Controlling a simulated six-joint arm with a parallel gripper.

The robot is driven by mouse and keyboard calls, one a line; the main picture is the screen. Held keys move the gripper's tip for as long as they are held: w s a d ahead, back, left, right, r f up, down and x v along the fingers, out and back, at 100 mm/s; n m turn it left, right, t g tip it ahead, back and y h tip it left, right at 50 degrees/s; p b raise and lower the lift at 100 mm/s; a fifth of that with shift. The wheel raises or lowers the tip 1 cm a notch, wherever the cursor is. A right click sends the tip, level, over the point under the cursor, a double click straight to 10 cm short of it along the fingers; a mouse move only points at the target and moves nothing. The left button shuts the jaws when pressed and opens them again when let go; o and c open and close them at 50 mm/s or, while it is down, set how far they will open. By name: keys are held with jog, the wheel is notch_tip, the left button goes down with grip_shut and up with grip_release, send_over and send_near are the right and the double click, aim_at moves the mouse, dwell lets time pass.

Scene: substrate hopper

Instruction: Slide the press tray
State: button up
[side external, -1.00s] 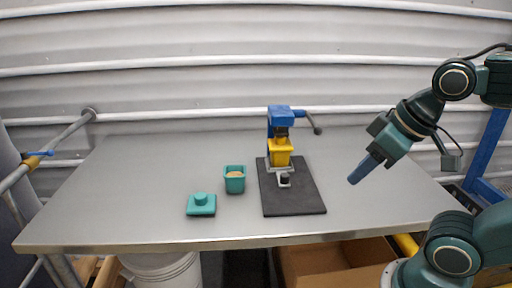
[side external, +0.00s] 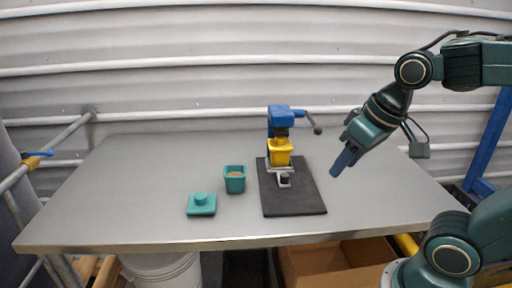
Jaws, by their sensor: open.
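The press (side external: 281,116) has a blue top with a lever ending in a dark knob, and stands on a black mat (side external: 299,200). A yellow hopper-like container (side external: 281,153) sits in it under the blue head. The grey press tray (side external: 284,177) shows at the front of its base, with a small dark knob or block on it. My gripper (side external: 340,170) has blue fingers, points down and left, and hangs empty to the right of the mat, apart from the press. The gap between its fingers is hard to see from this side.
The grey table (side external: 120,190) is clear at the left and right. A cardboard box (side external: 335,264) is below the front edge.

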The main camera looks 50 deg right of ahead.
jog(key=w+d+f+m+g, duration=0.1)
jog(key=w+f+m, duration=0.1)
jog(key=w+f, duration=0.2)
jog(key=w+d+f+m+g, duration=0.2)
jog(key=w+f+m, duration=0.1)
jog(key=w, duration=0.3)
jog(key=w+d+f+m+g, duration=0.1)
jog(key=w+d+f+m, duration=0.1)
jog(key=w+f, duration=0.3)
jog(key=shift+f+m+g, duration=0.3)
jog(key=shift+f, duration=0.3)
jog(key=shift+w, duration=0.1)
send_over(285, 174)
jog(key=shift+a, duration=0.1)
jog(key=shift+f, duration=2.5)
